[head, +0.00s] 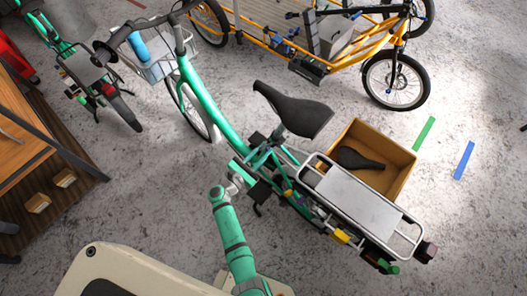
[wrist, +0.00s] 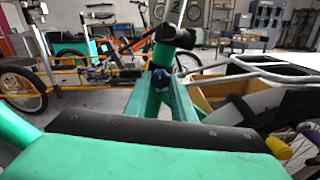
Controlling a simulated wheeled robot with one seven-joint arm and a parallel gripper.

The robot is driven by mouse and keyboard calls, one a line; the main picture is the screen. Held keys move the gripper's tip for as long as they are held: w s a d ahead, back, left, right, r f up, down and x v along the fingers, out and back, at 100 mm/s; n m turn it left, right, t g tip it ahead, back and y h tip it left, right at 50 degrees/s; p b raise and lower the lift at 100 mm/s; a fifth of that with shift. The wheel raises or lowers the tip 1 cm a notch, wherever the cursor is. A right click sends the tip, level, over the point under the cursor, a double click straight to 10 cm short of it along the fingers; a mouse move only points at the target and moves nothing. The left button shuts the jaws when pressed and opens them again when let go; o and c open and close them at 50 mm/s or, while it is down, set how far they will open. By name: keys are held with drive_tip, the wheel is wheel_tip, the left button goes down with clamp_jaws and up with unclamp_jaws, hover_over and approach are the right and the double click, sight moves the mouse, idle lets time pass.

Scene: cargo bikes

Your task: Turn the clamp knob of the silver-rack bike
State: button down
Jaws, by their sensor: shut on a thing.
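The silver-rack bike is green, with a black saddle (head: 293,110) and a flat silver rack (head: 357,196) over its rear wheel. My gripper (head: 262,165) is at the frame just below the saddle, to the left of the rack. A small blue part (wrist: 160,79) shows between the green fingers.
An open wooden box (head: 385,150) with a spare saddle stands behind the rack. A yellow cargo bike (head: 345,60) stands at the back, another green bike (head: 85,70) at the left. A wooden table (head: 28,125) is at the left edge.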

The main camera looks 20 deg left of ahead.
drive_tip(key=c, duration=1.5)
unclamp_jaws()
drive_tip(key=v, duration=1)
drive_tip(key=shift+s+a, duration=0.15)
drive_tip(key=shift+s, duration=0.25)
